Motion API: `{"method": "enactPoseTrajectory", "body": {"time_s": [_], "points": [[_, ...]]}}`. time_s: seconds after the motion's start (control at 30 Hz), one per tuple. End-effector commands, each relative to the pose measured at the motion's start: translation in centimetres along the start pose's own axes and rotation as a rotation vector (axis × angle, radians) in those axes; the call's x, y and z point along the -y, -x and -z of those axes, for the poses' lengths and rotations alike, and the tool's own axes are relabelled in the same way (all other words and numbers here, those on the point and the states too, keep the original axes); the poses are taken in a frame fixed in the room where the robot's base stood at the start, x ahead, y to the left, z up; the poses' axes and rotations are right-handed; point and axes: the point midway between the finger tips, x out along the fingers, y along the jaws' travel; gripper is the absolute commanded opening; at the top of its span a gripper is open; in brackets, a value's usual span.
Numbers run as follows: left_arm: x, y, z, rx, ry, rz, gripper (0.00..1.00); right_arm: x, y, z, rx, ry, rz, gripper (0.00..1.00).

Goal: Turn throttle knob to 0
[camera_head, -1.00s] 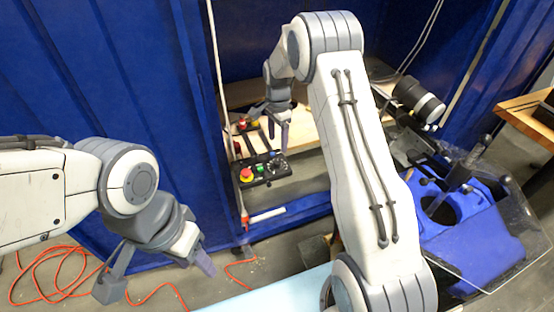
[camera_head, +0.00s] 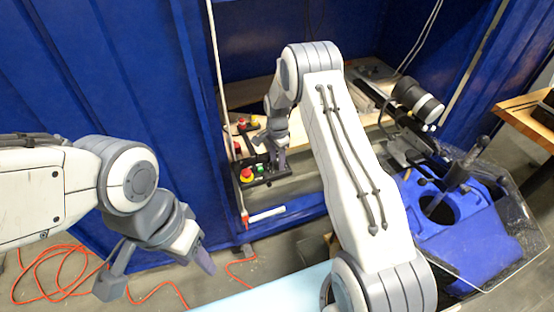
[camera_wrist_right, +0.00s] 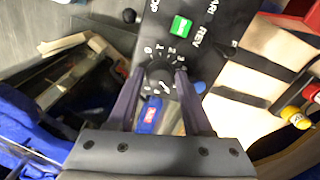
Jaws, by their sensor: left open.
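The throttle knob (camera_wrist_right: 160,75) is a dark round knob with a white mark, on a black control box (camera_head: 263,181) with dial numbers around it in the right wrist view. My right gripper (camera_wrist_right: 161,70) is over the box, its two fingertips on either side of the knob, apart from each other; firm contact cannot be told. In the head view the right gripper (camera_head: 276,160) partly hides the box's right part and the knob. My left gripper (camera_head: 157,273) is open and empty at the lower left, away from the box.
The box also carries a red emergency button (camera_head: 246,174) and a green switch (camera_wrist_right: 181,26). More red and yellow buttons (camera_wrist_right: 300,105) are nearby. Blue walls (camera_head: 120,90) enclose the bench. A blue machine (camera_head: 450,240) with a clear shield stands at right. An orange cable (camera_head: 50,270) lies on the floor.

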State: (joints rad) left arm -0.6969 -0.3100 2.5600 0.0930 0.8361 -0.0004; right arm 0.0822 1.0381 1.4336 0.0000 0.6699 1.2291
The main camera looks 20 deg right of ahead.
Motion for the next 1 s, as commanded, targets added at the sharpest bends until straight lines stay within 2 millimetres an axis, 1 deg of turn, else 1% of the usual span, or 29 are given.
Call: {"method": "enactPoseTrajectory", "body": {"time_s": [0.03,0.07,0.1,0.37,0.57,0.77,1.0], "points": [[0.0,0.0,0.0,0.0,0.0,0.0,0.5,0.0,0.02,0.01,0.0,0.0,0.0,0.26],[0.0,0.0,0.0,0.0,0.0,0.0,0.5,0.0,0.02,0.01,0.0,0.0,0.0,0.15],[0.0,0.0,0.0,0.0,0.0,0.0,0.5,0.0,0.02,0.01,0.0,0.0,0.0,0.0],[0.0,-0.03,0.0,0.0,0.0,0.0,0.5,0.0,0.04,0.02,0.0,0.015,0.0,0.0],[0.01,-0.16,-0.01,0.0,0.0,0.0,0.5,0.0,0.03,0.03,0.0,0.089,0.0,0.0],[0.03,-0.38,-0.02,0.0,0.0,0.0,0.5,0.02,0.03,0.04,0.0,0.234,0.001,0.0],[0.05,-0.63,-0.03,0.0,0.0,0.0,0.5,0.04,0.07,0.05,-0.001,0.46,0.002,0.0]]}}
